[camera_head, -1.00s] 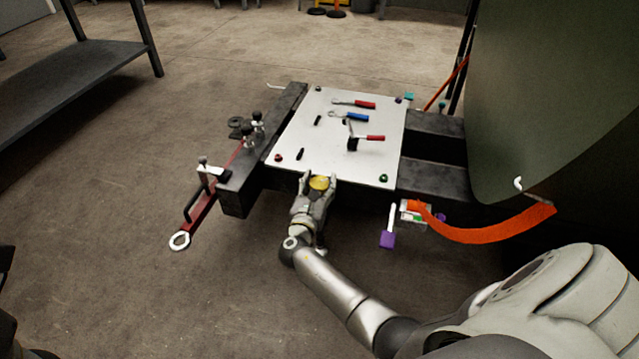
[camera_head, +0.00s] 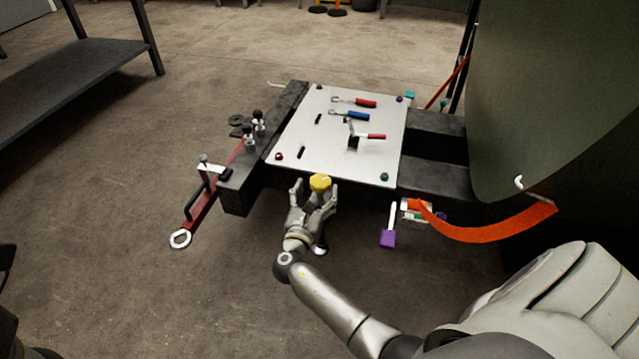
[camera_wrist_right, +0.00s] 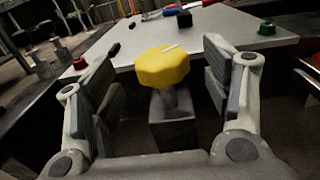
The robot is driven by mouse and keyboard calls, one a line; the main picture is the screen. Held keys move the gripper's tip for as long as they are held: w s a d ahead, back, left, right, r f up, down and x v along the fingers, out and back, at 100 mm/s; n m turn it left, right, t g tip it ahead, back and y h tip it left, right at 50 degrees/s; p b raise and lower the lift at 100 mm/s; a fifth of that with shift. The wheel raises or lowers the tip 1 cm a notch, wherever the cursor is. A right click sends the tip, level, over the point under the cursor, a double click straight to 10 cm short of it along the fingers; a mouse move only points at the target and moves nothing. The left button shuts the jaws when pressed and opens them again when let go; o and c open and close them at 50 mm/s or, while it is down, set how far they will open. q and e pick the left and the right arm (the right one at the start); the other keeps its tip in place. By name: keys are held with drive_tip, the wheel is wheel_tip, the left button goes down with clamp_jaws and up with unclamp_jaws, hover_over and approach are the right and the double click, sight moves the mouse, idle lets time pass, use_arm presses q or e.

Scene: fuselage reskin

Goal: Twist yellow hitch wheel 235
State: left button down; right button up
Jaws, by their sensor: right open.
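The yellow hitch wheel (camera_head: 320,182) is a faceted knob at the front edge of the white plate. In the right wrist view the yellow wheel (camera_wrist_right: 162,68) sits on a dark post, with a pale mark on its top. My right gripper (camera_head: 314,190) is open, its fingers on either side of the wheel. In the right wrist view the open fingers (camera_wrist_right: 165,85) stand apart from the wheel, with gaps on both sides. The wheel is slightly ahead of the fingers there. My left gripper is not in view.
The white plate (camera_head: 310,135) holds red- and blue-handled tools (camera_head: 352,116). A red bar with a ring end (camera_head: 181,239) lies at left. An orange strap (camera_head: 490,232) and a purple-ended part (camera_head: 388,238) are at right. Floor in front is clear.

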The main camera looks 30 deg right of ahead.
drive_tip(key=v, duration=0.7)
drive_tip(key=shift+s+a, duration=0.2)
drive_tip(key=shift+a, duration=0.1)
